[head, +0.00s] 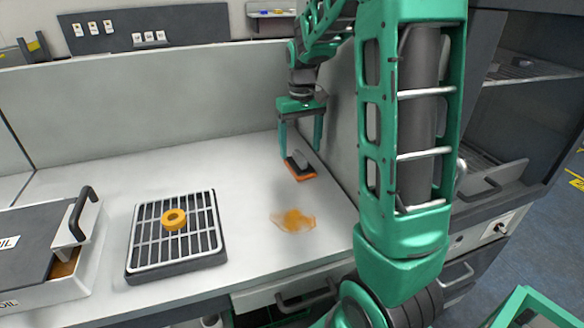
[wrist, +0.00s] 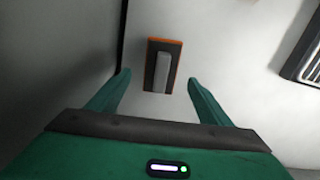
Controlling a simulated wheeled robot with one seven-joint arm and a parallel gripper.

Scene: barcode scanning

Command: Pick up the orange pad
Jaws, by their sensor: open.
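The orange pad (head: 301,173) lies on the white counter near the right-hand partition. It has a dark top with a grey raised handle and an orange edge. In the wrist view the pad (wrist: 151,65) lies ahead of the fingertips, between their lines and upright in the picture. My gripper (head: 301,153) is open and empty above the pad, its two fingers pointing down. The open fingers also show in the wrist view (wrist: 158,78). I cannot tell the exact height of the fingertips over the pad.
An orange-yellow smear (head: 293,221) lies on the counter in front of the pad. A grey-lidded box (head: 30,250) stands at the far left. A partition wall (head: 341,120) rises close to the pad.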

